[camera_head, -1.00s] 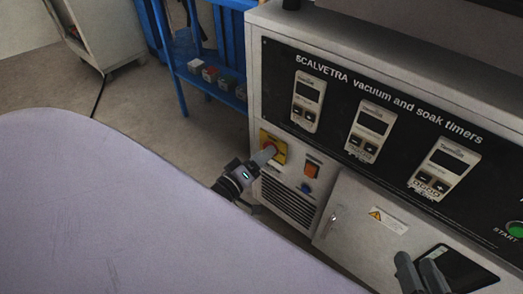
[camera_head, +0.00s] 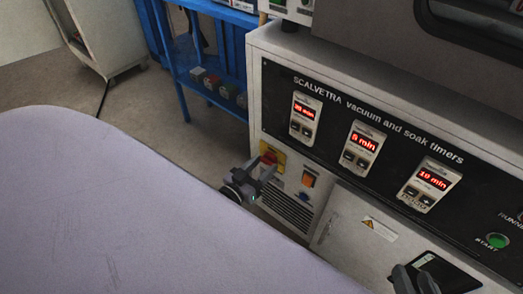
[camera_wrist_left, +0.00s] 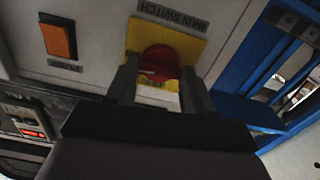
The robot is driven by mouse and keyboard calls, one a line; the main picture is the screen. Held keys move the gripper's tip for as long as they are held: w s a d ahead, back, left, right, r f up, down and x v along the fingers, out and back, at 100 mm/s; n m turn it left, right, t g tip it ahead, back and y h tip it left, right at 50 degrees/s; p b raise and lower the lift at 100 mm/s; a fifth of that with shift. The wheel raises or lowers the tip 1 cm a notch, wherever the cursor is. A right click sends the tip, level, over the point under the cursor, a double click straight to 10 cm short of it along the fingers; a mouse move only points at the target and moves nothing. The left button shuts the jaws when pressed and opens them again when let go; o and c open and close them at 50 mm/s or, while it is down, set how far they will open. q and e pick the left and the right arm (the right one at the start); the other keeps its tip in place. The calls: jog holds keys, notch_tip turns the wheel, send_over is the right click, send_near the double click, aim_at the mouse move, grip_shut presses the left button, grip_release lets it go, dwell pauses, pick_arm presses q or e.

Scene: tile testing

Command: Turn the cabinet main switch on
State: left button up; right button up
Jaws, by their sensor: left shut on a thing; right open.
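The main switch is a red knob on a yellow plate on the cabinet's lower front. It shows in the head view (camera_head: 268,158) and in the left wrist view (camera_wrist_left: 160,60), under a "MAIN SWITCH" label. My left gripper (camera_head: 262,168) is at the switch, with its fingers (camera_wrist_left: 158,82) on either side of the red knob, shut on it. The knob is partly hidden by the fingers. The three timer displays (camera_head: 364,143) above are lit red.
An orange rocker switch (camera_head: 308,180) sits right of the main switch, above a vent grille (camera_head: 287,206). A green START button (camera_head: 497,241) is at the far right. A blue shelf rack (camera_head: 185,75) stands left of the cabinet.

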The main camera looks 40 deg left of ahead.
pick_arm(q)
jog(key=shift+m, duration=0.6)
pick_arm(e)
jog(key=shift+d, duration=0.2)
jog(key=shift+s+d+f, duration=0.1)
jog(key=shift+s+f, duration=0.05)
jog(key=shift+s, duration=0.05)
pick_arm(q)
jog(key=o, duration=1)
jog(key=shift+o, duration=0.2)
jog(key=shift+s+p, duration=0.4)
jog(key=shift+s, duration=0.15)
jog(key=s+p, duration=0.1)
jog(key=s, duration=0.5)
jog(key=shift+a, duration=0.25)
pick_arm(e)
jog(key=shift+s+d+r+h, duration=0.15)
jog(key=shift+d+h, duration=0.15)
jog(key=shift+d, duration=0.15)
jog(key=shift+s+d+r+h, duration=0.1)
jog(key=shift+s+d+h, duration=0.05)
jog(key=shift+d+h, duration=0.2)
